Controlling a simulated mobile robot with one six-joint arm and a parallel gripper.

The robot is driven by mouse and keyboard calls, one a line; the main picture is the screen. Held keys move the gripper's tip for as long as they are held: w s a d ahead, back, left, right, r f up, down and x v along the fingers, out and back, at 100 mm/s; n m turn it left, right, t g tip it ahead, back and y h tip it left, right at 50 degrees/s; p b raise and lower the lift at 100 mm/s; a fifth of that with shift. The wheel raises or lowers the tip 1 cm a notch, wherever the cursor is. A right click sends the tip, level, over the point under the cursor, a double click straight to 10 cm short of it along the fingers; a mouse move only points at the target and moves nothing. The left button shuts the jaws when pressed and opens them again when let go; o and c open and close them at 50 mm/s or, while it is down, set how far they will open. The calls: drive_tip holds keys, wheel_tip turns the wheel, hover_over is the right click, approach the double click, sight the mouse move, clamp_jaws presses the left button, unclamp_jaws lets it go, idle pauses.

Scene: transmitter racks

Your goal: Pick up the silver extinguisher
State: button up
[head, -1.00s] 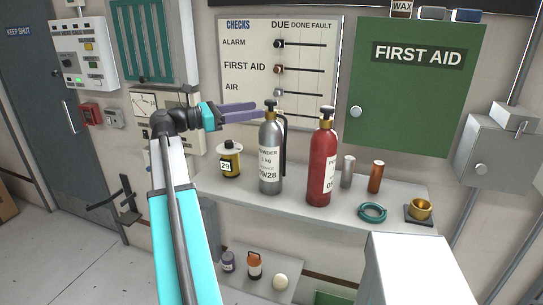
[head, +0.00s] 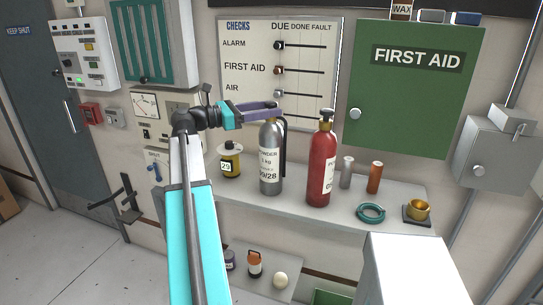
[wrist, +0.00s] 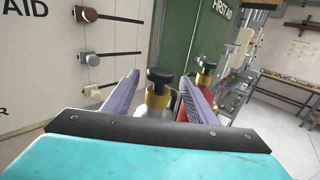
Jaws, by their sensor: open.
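The silver extinguisher (head: 270,160) stands upright on the shelf, with a white label and a black hose at its right side. In the wrist view its brass neck and black knob (wrist: 159,88) show between my two purple fingers. My gripper (head: 277,110) is open at the height of its top, with the fingers around the neck and no clear contact. The fingers hide the knob in the head view. The red extinguisher (head: 321,165) stands just to its right. In the wrist view the red one (wrist: 203,80) lies beyond the right finger.
On the shelf (head: 398,192) a yellow-and-black canister (head: 230,160) stands left. A silver cylinder (head: 346,172), copper cylinder (head: 375,177), teal ring (head: 371,212) and brass cup (head: 419,209) stand right. The checks board (head: 310,85) is close behind.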

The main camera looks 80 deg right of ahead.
drive_tip(key=shift+x, duration=0.75)
clamp_jaws()
idle(1.2)
drive_tip(key=shift+r, duration=0.15)
